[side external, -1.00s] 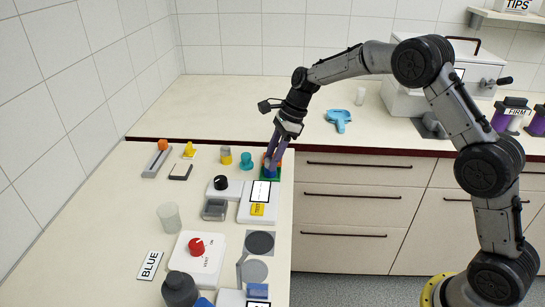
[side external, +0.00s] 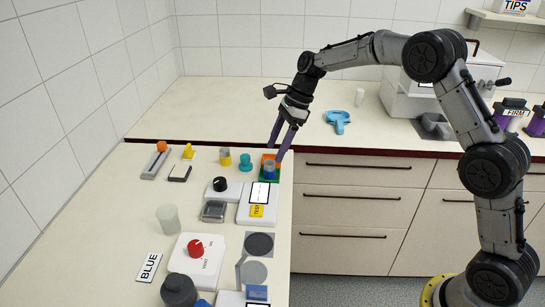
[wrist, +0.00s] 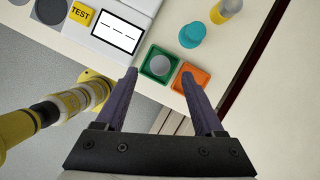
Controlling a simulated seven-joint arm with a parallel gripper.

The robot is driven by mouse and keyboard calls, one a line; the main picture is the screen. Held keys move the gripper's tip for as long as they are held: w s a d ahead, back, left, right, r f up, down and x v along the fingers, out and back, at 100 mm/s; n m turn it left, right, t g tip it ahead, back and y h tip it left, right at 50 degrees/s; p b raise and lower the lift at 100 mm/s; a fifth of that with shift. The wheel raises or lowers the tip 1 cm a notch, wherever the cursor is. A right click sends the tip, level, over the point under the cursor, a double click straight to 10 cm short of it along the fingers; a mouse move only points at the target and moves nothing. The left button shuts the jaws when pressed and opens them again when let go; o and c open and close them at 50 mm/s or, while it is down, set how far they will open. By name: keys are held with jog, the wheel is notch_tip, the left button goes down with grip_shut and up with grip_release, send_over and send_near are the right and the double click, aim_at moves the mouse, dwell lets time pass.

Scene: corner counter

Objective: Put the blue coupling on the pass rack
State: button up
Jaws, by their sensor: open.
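The blue coupling (side external: 269,171), with a grey top, stands upright in a green square tray (side external: 278,180) at the counter's right edge. In the wrist view its round grey top (wrist: 160,66) sits inside the green tray (wrist: 145,72). I see no lettering that names this tray as the pass rack. My gripper (side external: 278,149) is open and empty just above the coupling, with its fingers apart and clear of it.
An orange tray (wrist: 190,81) adjoins the green one. A teal piece (side external: 246,162) and a yellow-and-grey piece (side external: 225,157) stand to the left. A white TEST device (side external: 262,196) lies in front of the trays. The back counter holds a blue tool (side external: 339,118).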

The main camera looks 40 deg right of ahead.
jog(key=s+d+r+n+t, duration=0.15)
jog(key=s+r+n, duration=0.35)
jog(key=s+r, duration=0.55)
jog(key=s+f+n+t+h, duration=0.1)
jog(key=s+n+h, duration=0.3)
jog(key=s+n, duration=1.3)
jog(key=s+t, duration=0.1)
jog(key=s, duration=0.8)
jog(key=shift+s+d+f, duration=0.35)
jog(key=shift+f, duration=0.05)
jog(key=shift+t, duration=0.25)
